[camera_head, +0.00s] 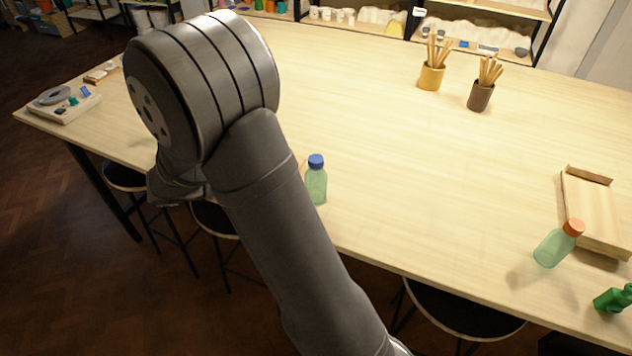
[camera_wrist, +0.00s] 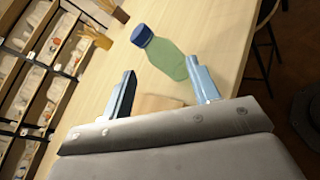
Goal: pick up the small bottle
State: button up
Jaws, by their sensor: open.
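A pale green, see-through bottle with a blue cap (camera_head: 316,184) stands upright on the table, just right of my arm. In the wrist view this blue-capped bottle (camera_wrist: 168,58) is ahead of my gripper (camera_wrist: 162,88), beyond the fingertips and apart from them. The fingers are spread with no bottle between them. In the head view my arm hides the fingertips. Another pale green bottle with an orange cap (camera_head: 553,248) is at the table's right, slanted in the picture; I cannot tell if it really tilts.
A tan block (camera_wrist: 158,103) shows between my fingers in the wrist view. A wooden tray (camera_head: 590,205) and a dark green object (camera_head: 613,298) are at the right. Yellow (camera_head: 431,77) and brown (camera_head: 480,95) pots hold sticks at the back. The table's middle is clear.

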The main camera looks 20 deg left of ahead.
jog(key=s+d+n+t+y, duration=0.2)
jog(key=s+n+t+y, duration=0.35)
jog(key=s+n, duration=0.35)
jog(key=n+t+y, duration=0.1)
jog(key=n, duration=0.2)
send_near(311, 164)
jog(key=x, duration=0.4)
jog(key=f+x, duration=0.1)
jog(key=x, duration=0.1)
jog(key=shift+w+d, duration=0.15)
jog(key=shift+r+x, duration=0.25)
jog(key=shift+x, duration=1.05)
jog(key=shift+r+x, duration=0.2)
jog(key=shift+x, duration=1.15)
grip_shut()
